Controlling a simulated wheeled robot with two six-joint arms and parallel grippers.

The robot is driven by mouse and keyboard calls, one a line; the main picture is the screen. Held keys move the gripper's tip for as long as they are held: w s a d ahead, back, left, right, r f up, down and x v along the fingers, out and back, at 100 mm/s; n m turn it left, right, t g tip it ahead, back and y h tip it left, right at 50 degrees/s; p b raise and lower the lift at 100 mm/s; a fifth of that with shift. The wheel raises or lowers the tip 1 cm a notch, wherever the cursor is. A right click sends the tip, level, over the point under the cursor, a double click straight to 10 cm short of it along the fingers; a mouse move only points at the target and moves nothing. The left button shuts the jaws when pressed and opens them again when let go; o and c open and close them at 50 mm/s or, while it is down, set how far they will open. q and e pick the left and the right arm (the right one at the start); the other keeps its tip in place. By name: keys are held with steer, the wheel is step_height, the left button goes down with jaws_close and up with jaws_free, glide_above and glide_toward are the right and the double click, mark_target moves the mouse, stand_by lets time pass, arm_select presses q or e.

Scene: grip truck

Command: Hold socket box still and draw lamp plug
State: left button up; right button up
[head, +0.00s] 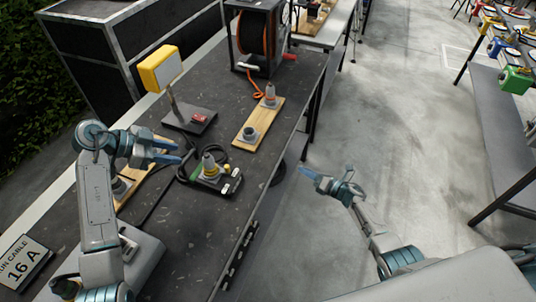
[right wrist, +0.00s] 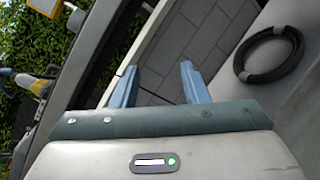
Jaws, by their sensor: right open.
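The dark socket box (head: 228,184) lies on the workbench in the head view. The yellow work lamp (head: 155,71) stands behind on a dark base (head: 190,121) with a red switch. My left gripper (head: 180,153) is open and empty, just left of the socket box and apart from it. My right gripper (head: 304,172) is open and empty, off the bench's right edge above the floor. Its two fingers also show apart in the right wrist view (right wrist: 158,82).
A wooden board (head: 246,136) with connectors lies behind the box. Another board (head: 128,192) is partly hidden by my left arm. A cable reel (head: 256,35) stands at the bench's far end. The floor aisle at right is clear.

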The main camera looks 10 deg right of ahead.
steer(key=w+a+r+n+g+y, duration=0.2)
steer(key=w+r+n+g+y, duration=0.2)
steer(key=r+n, duration=0.6)
steer(key=n+g+y, duration=0.4)
steer(key=n+g, duration=0.8)
glide_toward(236, 170)
steer(key=r, duration=0.1)
steer(key=d+r, duration=0.1)
steer(key=r, duration=0.1)
steer(key=shift+w, duration=0.25)
steer(key=shift+s+a, duration=0.3)
steer(key=shift+a, duration=0.25)
steer(key=a, duration=0.6)
steer(key=s+a, duration=0.1)
steer(key=a, duration=0.3)
steer(key=shift+s, duration=0.1)
jaws_close()
